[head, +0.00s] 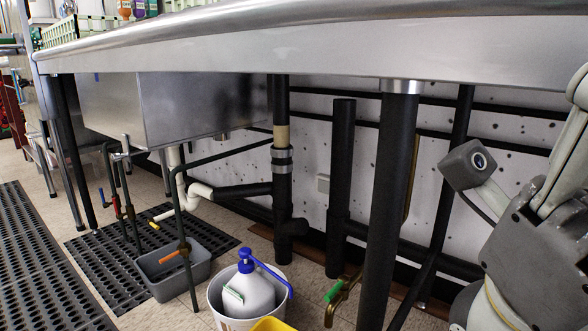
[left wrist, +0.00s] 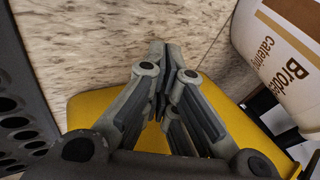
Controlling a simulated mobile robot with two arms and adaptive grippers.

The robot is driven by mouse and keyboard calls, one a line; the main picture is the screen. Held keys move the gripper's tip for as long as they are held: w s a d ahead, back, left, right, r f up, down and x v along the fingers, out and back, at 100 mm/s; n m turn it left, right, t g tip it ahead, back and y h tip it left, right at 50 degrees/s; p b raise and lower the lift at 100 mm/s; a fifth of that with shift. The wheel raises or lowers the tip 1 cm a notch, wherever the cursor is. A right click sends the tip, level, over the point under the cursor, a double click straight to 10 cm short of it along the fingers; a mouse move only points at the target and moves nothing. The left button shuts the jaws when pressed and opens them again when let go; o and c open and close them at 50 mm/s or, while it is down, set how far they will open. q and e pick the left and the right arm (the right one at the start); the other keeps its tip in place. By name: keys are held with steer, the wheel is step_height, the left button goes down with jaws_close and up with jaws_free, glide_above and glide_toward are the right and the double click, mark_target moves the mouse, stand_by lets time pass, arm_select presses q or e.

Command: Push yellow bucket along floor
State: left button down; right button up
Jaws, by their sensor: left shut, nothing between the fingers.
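The yellow bucket (head: 272,325) shows only as a small yellow edge at the bottom of the head view, in front of a white bucket. In the left wrist view a broad yellow surface of the bucket (left wrist: 95,103) lies behind my left gripper. My left gripper (left wrist: 158,75) is shut and empty, its fingertips overlapping the yellow in the picture; I cannot tell whether they touch it. The left gripper is outside the head view. Part of my right gripper (head: 572,125) shows at the right edge of the head view, cut off, so its jaw state is unclear.
A white bucket (head: 215,293) holds a blue-pump jug (head: 248,290); a white container with "catering" lettering (left wrist: 285,50) is beside the yellow in the wrist view. A grey tub (head: 150,272), table leg (head: 390,190), pipes (head: 283,180) and black mats (head: 40,260) surround it.

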arm_select(q)
steer(key=shift+w+a+b, duration=0.55)
steer(key=shift+w+a, duration=0.2)
steer(key=shift+a, duration=0.3)
steer(key=w+a+b, duration=0.2)
steer(key=shift+a+b, duration=0.3)
steer(key=shift+a, duration=0.05)
steer(key=shift+w+a+r+b, duration=0.25)
steer(key=shift+w+a+b, duration=0.05)
steer(key=shift+w+a, duration=0.15)
steer(key=shift+w+a+b, duration=0.35)
steer(key=shift+a+b, duration=0.1)
steer(key=shift+b, duration=0.05)
steer(key=shift+w+a+r, duration=0.15)
steer(key=shift+w+a, duration=0.4)
steer(key=shift+a, duration=0.1)
steer(key=shift+w+a+r, duration=0.1)
steer(key=shift+w+a, duration=0.3)
steer(key=shift+a, duration=0.25)
